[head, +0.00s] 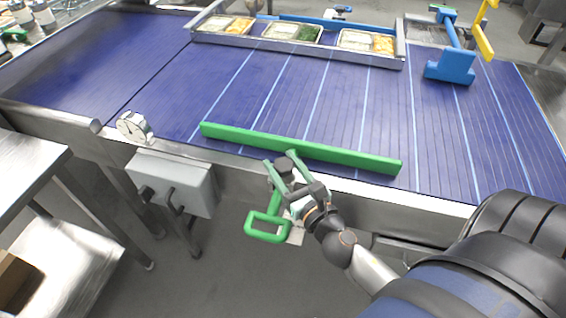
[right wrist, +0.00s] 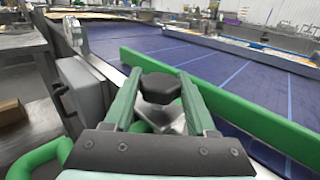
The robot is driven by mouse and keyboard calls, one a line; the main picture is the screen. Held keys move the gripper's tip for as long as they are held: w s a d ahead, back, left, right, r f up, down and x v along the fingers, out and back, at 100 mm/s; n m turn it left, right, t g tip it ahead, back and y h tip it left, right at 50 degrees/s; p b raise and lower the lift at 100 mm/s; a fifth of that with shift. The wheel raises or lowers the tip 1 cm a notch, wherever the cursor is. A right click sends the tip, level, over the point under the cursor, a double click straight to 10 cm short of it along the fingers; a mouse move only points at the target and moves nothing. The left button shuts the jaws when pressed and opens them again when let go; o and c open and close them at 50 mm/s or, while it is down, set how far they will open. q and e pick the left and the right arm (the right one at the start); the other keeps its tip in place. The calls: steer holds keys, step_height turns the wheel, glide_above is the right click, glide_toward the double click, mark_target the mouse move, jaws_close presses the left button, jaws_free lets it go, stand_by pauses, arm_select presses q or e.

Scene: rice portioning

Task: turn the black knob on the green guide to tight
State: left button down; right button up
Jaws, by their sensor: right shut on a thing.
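The green guide (head: 340,156) is a long bar lying at a slant across the near edge of the blue conveyor. It also shows in the right wrist view (right wrist: 235,105). The black knob (right wrist: 160,88) sits beside the guide's near side, at the conveyor's front edge; it shows in the head view (head: 283,164) too. My right gripper (head: 280,157) has its two green fingers on either side of the knob and is shut on it. A green loop handle (head: 264,238) hangs below, by the gripper. My left gripper is not in view.
A dial gauge (head: 134,127) and a grey box (head: 172,182) are on the conveyor's front side, left of the knob. A metal tray rack (head: 297,46) with food trays stands at the far side. A blue bracket (head: 450,68) stands at the back right. The middle belt is clear.

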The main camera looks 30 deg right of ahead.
steer(key=shift+m+g+h, duration=0.4)
steer(key=shift+m+h, duration=0.8)
steer(key=shift+h, duration=0.6)
steer(key=o, duration=1.4)
steer(key=shift+c, duration=0.2)
